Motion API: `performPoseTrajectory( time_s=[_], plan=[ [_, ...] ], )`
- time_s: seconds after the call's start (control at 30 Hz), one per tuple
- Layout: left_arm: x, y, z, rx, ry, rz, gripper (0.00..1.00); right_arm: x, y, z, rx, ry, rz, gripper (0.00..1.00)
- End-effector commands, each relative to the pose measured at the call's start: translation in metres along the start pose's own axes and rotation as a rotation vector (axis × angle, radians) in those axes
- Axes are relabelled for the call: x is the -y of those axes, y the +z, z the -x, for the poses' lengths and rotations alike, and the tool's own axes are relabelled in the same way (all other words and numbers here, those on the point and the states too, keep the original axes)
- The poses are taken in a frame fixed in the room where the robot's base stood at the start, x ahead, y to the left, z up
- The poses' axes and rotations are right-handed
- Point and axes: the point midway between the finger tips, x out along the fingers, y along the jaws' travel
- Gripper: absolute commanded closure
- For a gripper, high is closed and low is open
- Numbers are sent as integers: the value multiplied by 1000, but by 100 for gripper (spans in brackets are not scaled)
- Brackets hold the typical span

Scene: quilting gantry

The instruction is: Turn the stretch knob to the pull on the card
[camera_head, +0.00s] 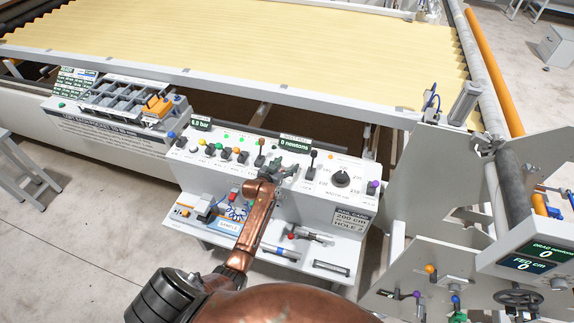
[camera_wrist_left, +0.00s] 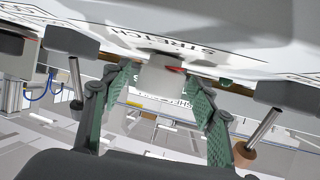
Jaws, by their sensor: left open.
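The stretch knob (camera_wrist_left: 160,78) is a pale grey cylinder with a red mark, under the word STRETCH in the left wrist view. In the head view it is hidden behind my left gripper (camera_head: 287,171), which is at the panel's front face below the "0 newtons" display (camera_head: 296,144). The gripper's two green fingers are open, one on each side of the knob. I cannot tell whether they touch it. The job card (camera_head: 351,217) is on the right front of the console; it reads 200 cm and HOLE 2, and its middle line is too small to read. My right gripper is out of view.
A black width dial (camera_head: 341,179) and a black lever (camera_head: 312,163) stand right of the gripper. Coloured-knob levers (camera_head: 225,153) stand to its left. A lower shelf (camera_head: 331,247) holds tools. The gantry with yellow quilt (camera_head: 240,40) lies behind.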

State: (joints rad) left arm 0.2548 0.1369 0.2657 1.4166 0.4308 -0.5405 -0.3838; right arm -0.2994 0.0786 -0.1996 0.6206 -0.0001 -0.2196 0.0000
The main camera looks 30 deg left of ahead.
Motion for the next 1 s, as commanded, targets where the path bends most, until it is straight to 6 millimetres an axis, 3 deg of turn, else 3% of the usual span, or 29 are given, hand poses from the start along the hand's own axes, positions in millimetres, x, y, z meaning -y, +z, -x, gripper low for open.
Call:
performPoseTrajectory(
  time_s=[0.23,0.83,1.0],
  plan=[
    [0,0,0,-1,0,0,47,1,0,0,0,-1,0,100],
    [0,0,0,0,-1,0,88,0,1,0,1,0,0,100],
    [1,0,0,0,4,-4,89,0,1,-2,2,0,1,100]
  ],
)
